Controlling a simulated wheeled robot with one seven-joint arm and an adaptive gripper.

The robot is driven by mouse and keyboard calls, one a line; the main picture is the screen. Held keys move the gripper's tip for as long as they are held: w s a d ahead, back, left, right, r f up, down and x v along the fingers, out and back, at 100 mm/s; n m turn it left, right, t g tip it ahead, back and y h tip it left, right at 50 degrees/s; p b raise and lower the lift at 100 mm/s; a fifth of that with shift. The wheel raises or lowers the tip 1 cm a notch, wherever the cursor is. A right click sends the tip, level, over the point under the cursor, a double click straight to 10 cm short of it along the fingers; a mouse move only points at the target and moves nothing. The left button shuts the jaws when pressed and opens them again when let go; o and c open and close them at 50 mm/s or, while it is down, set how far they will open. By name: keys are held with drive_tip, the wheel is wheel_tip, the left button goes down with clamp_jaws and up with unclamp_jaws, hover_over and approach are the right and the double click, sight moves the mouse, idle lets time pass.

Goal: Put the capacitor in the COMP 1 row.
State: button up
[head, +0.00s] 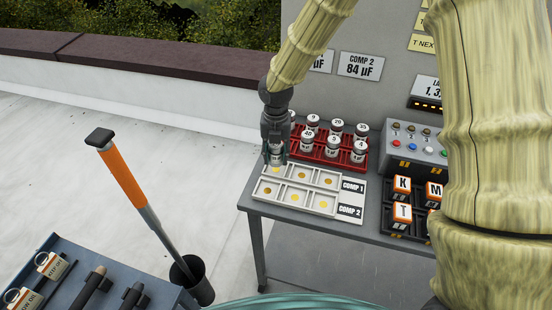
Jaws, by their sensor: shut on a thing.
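My gripper (275,141) points down and is shut on a capacitor (277,158), a small pale can whose label I cannot read. It hangs at the left end of the back row of the light tray (331,209). That row is marked COMP 1 (353,187); the front row is marked COMP 2 (350,210). The capacitor's lower end is at or just above the leftmost COMP 1 pocket; I cannot tell whether it touches. The other pockets show yellowish round spots and hold no capacitors.
A red rack (350,170) with several numbered capacitors stands just behind the tray. To the right are a grey button box (416,144) and a black holder with lettered blocks (403,187). An orange-handled tool (124,178) leans in a black bucket (197,287) on the left.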

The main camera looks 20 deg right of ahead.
sight(276, 161)
drive_tip(key=shift+w+f+p, duration=0.2)
drive_tip(key=shift+f+p, duration=0.45)
drive_tip(key=shift+f, duration=1.15)
drive_tip(key=shift+f, duration=0.1)
drive_tip(key=o, duration=1.1)
wheel_tip(276, 161, up, 12)
drive_tip(key=shift+r+b, duration=0.15)
drive_tip(key=shift+b, duration=0.85)
